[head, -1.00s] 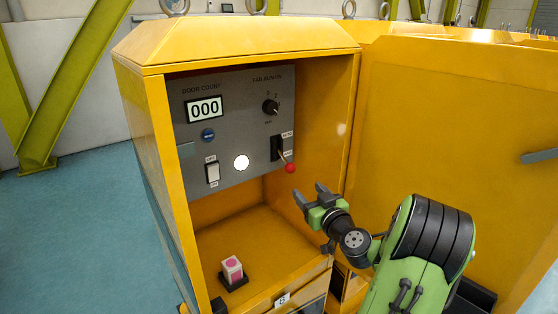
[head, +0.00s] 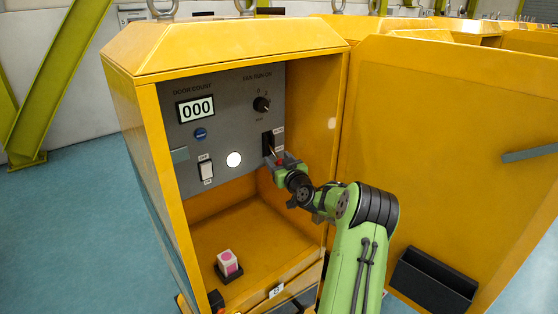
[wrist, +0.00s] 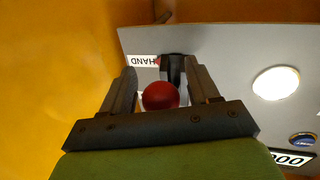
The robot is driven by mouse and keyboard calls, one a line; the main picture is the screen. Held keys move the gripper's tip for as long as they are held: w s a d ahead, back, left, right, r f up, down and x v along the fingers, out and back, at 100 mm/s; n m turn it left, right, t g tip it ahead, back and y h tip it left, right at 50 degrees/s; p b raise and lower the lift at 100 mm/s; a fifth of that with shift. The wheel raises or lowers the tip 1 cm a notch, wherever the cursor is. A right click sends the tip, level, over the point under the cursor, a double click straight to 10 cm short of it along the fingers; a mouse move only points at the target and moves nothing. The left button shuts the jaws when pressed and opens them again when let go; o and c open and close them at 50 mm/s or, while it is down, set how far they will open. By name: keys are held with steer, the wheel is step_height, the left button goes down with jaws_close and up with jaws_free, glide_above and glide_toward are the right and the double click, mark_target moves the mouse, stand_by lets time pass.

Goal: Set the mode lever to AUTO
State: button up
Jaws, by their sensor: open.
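The mode lever has a red ball knob (wrist: 160,96) and a dark slot plate (head: 268,144) on the right side of the grey panel. In the earlier head view its handle slants down, towards the lower label. The wrist view shows the HAND label (wrist: 142,61) beside the slot. My gripper (head: 279,160) is at the lever in the head view and partly covers it. In the wrist view my gripper (wrist: 159,70) is open, with the red knob between its two fingers. Gaps show beside the knob, so the fingers are not closed on it.
The panel (head: 230,130) sits inside a yellow cabinet whose right side wall (head: 318,150) is close to my arm. A dial (head: 261,104), a rocker switch (head: 206,172) and a white round light (head: 234,160) are nearby. A pink-and-white block (head: 228,262) stands on the cabinet floor.

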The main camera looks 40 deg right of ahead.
jaws_close()
stand_by(0.3)
steer(key=shift+s, duration=0.1)
steer(key=r+g+p, duration=0.1)
steer(key=p, duration=0.1)
steer(key=r+g+y+p, duration=0.1)
steer(key=p, duration=0.2)
steer(key=shift+s+a+n+g, duration=0.15)
steer(key=shift+s+n+g, duration=0.25)
steer(key=r+g+p, duration=0.1)
steer(key=p, duration=0.1)
steer(key=r+g+y+p, duration=0.1)
steer(key=g+p, duration=0.1)
steer(key=p, duration=0.1)
steer(key=shift+s+n, duration=0.2)
steer(key=shift+n, duration=0.2)
steer(key=r+g+p, duration=0.1)
steer(key=p, duration=0.2)
steer(key=g+p, duration=0.2)
steer(key=p, duration=0.1)
steer(key=shift+r+y+p, duration=0.4)
steer(key=g+p, duration=0.2)
steer(key=p, duration=0.1)
steer(key=shift+w+r+n+p, duration=0.1)
steer(key=shift+r+n+p, duration=0.1)
steer(key=shift+n+p, duration=0.15)
